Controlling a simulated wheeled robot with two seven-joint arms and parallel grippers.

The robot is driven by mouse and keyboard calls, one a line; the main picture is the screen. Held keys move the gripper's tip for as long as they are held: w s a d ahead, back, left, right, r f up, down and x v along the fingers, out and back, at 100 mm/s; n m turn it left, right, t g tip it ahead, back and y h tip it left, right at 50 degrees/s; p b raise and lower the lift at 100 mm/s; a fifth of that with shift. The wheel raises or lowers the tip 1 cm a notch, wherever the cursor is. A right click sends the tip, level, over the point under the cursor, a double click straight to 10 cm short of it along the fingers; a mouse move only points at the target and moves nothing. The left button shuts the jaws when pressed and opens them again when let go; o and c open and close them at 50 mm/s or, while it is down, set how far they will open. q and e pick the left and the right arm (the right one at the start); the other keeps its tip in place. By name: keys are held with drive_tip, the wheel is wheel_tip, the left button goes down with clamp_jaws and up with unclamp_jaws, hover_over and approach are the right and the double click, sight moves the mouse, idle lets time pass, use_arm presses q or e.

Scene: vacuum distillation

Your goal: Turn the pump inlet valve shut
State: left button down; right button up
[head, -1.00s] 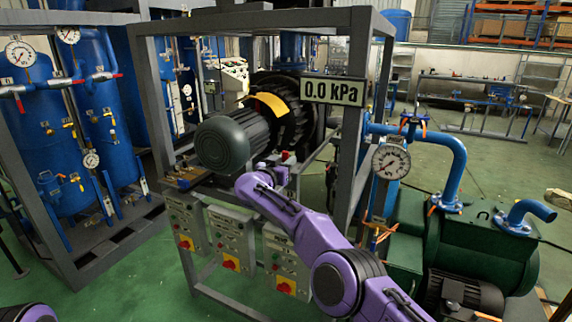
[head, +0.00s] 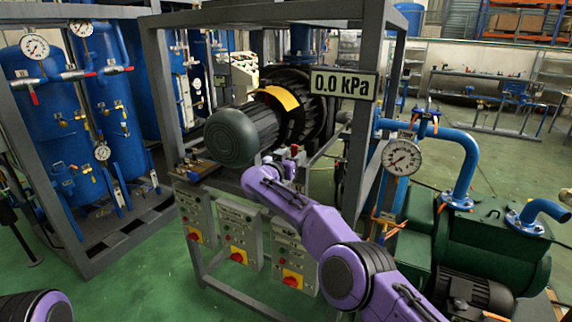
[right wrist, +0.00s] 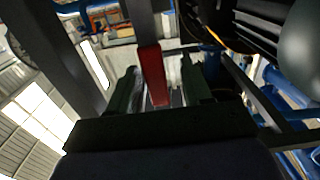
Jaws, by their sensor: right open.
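My right gripper (head: 284,167) reaches in at the end of the purple arm, in front of the dark motor inside the grey frame. In the head view its fingers are small and partly hidden. In the right wrist view the gripper (right wrist: 164,88) is open, with a red bar-shaped handle (right wrist: 152,72) between its fingers; I cannot tell whether they touch it. A small red part (head: 294,149) shows by the gripper in the head view. I cannot tell for sure that this is the pump inlet valve. My left gripper is out of view.
The motor (head: 240,134) and frame posts stand close around the gripper. A display (head: 343,84) reads 0.0 kPa. Control boxes (head: 240,235) hang below. A gauge (head: 401,157), blue pipe (head: 463,165) and green pump (head: 480,245) stand to the right. Blue tanks (head: 52,130) are left.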

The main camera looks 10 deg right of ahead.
drive_tip(key=b+v, duration=0.3)
drive_tip(key=v, duration=0.7)
drive_tip(key=shift+b, duration=0.4)
drive_tip(key=shift+d, duration=0.15)
